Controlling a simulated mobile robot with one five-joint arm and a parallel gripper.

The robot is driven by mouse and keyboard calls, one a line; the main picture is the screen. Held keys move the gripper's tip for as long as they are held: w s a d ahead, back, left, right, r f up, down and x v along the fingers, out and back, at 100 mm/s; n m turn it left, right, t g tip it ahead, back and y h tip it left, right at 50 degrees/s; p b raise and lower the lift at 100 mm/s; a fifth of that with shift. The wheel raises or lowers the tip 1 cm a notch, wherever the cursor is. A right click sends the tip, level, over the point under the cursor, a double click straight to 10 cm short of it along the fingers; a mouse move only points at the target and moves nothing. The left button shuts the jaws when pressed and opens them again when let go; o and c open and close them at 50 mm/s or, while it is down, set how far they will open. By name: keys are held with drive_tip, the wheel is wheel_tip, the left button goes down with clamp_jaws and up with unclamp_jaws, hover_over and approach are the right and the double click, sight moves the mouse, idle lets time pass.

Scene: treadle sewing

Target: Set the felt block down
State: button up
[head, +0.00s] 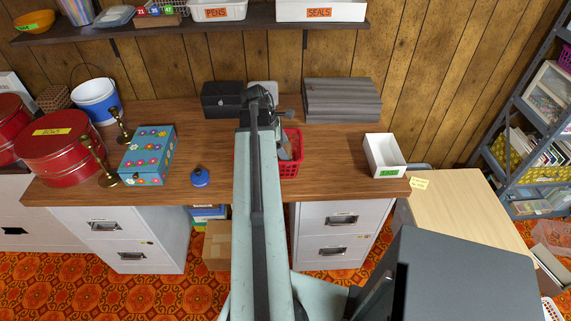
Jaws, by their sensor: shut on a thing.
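My gripper (266,102) is over the back middle of the wooden desk top (218,150), at the far end of my arm. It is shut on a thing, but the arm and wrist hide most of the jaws. A pale grey, rounded block (263,88) shows just behind the gripper. It may be the felt block, but I cannot tell for sure whether it is in the jaws or stands on the desk behind them. No other clear felt block shows.
A red basket (290,168) stands right of my arm, a black box (222,99) left of the gripper, and a grey ribbed box (342,100) to its right. A white labelled bin (384,155), blue-lidded jar (200,177) and floral box (147,155) stand farther out. Desk right of the basket is clear.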

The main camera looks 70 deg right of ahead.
wheel_tip(320, 180, down, 4)
drive_tip(key=b, duration=0.4)
drive_tip(key=shift+r+p, duration=0.3)
drive_tip(key=shift+f, duration=0.2)
drive_tip(key=o, duration=1.5)
drive_tip(key=shift+o, duration=0.2)
drive_tip(key=p+v, duration=1.1)
drive_tip(key=v, duration=0.1)
drive_tip(key=shift+r, duration=0.2)
